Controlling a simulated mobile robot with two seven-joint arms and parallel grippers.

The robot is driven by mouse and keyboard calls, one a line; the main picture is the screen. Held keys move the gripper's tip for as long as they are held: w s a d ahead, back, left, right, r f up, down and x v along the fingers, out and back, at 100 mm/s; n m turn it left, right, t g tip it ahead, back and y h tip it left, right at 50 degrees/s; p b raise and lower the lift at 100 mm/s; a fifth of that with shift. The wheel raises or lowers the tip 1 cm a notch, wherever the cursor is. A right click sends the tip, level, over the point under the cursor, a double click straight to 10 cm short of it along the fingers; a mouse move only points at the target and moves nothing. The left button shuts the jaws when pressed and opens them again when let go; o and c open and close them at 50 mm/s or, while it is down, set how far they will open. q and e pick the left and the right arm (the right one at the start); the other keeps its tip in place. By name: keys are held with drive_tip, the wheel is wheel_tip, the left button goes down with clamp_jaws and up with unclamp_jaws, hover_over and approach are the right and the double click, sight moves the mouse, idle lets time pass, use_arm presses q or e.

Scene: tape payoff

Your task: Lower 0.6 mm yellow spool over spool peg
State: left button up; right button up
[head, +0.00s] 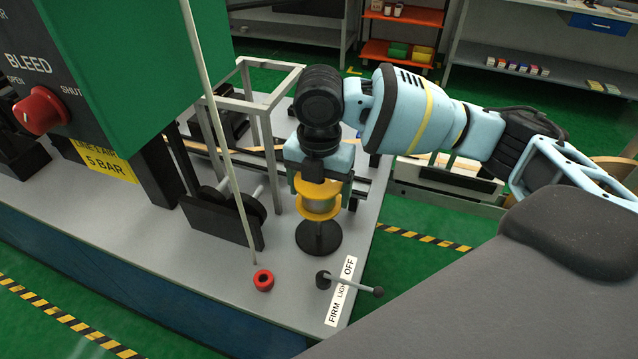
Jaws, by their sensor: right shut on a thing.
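The yellow spool (319,211) has yellow flanges and a pale winding between them. It looks about upright under my right gripper (320,184), which is shut on it from above. The spool peg (318,240) is a black post on a round black base, standing on the grey bench top. The spool is directly above the base, in line with the post. The upper part of the post is hidden by the spool, so I cannot tell whether its tip is inside the bore. My left gripper is not in view.
A black bracket with rollers (222,215) and a grey frame (240,105) are to the left. The bench's right edge is close.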

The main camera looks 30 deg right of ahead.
drive_tip(key=b, duration=0.2)
approach(320, 235)
drive_tip(key=shift+w+d+f, duration=0.1)
drive_tip(key=shift+w+f, duration=0.1)
drive_tip(key=shift+f, duration=1.15)
drive_tip(key=shift+w+f, duration=0.2)
drive_tip(key=shift+f, duration=1.15)
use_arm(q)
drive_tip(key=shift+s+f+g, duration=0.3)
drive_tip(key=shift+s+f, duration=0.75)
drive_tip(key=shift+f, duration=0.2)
use_arm(e)
drive_tip(key=shift+s+f, duration=0.1)
drive_tip(key=shift+f, duration=0.1)
